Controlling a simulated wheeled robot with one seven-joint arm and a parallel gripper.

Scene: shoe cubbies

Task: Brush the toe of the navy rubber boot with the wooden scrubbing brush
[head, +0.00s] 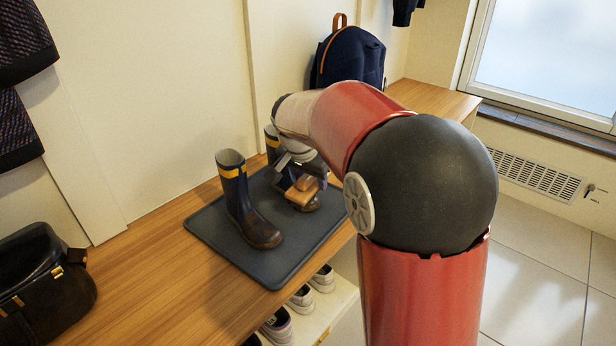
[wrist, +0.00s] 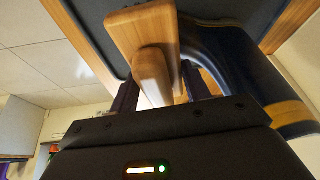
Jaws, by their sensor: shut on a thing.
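A pair of navy rubber boots with yellow bands stands upright on a dark tray mat (head: 215,240). The left boot (head: 238,200) is in plain view; the right boot (head: 271,142) is partly hidden by my arm and gripper. My gripper (head: 304,178) is shut on the wooden scrubbing brush (head: 300,194), at the right boot's toe. Whether the brush touches it, I cannot tell. In the wrist view the brush's wooden block and handle (wrist: 152,75) sit between my gripper's fingers (wrist: 162,88), with a navy boot (wrist: 235,60) close on the right. The bristles are not clear.
The mat lies on a wooden bench (head: 150,255). A black bag (head: 45,285) is at the left, a navy backpack (head: 350,58) at the back. Shoes (head: 302,298) stand on a shelf below. A wall runs behind the boots; open floor (head: 540,270) is at the right.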

